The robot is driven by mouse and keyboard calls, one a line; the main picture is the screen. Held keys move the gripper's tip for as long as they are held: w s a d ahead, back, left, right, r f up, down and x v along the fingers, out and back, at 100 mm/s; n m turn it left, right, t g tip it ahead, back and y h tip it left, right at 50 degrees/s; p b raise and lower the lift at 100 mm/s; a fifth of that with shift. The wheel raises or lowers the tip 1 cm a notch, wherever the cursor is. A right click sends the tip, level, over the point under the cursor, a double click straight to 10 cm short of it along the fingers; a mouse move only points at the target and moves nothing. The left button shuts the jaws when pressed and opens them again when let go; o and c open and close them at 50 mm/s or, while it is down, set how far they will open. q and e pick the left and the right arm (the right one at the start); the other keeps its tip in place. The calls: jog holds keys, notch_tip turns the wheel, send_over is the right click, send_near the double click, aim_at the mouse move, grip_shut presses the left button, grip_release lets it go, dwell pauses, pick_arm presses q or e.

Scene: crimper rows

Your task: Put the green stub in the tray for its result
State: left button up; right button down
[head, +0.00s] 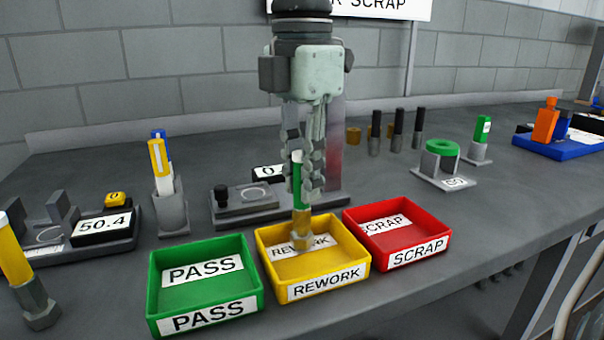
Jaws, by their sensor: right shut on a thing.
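My right gripper (303,182) comes down from the top middle, shut on the green stub (298,168). The stub is upright, with a brass-coloured lower part and a hex end, and the fingers hide part of it. Its lower end shows against the yellow REWORK tray (343,285); I cannot tell whether it touches the tray floor. The green PASS tray (255,291) is to the left and the red SCRAP tray (438,258) to the right. All three trays look otherwise empty. My left gripper is not in view.
Behind the gripper stands a tester (240,205) with a display reading 0. A gauge (100,226) at left reads 50.4. A grey holder (171,213) has blue and yellow pieces. A green ring (443,147) on a stand and several dark posts (398,128) stand behind right.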

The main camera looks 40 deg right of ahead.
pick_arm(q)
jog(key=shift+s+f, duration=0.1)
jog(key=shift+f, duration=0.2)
pick_arm(e)
jog(key=shift+f, duration=0.2)
jog(key=c, duration=1.6)
grip_release()
jog(key=shift+o, duration=0.9)
jog(key=shift+r, duration=0.25)
notch_tip(320, 180, up, 11)
jog(key=shift+f, duration=0.1)
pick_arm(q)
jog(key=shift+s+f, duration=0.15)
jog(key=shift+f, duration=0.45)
pick_arm(e)
jog(key=shift+r, duration=0.45)
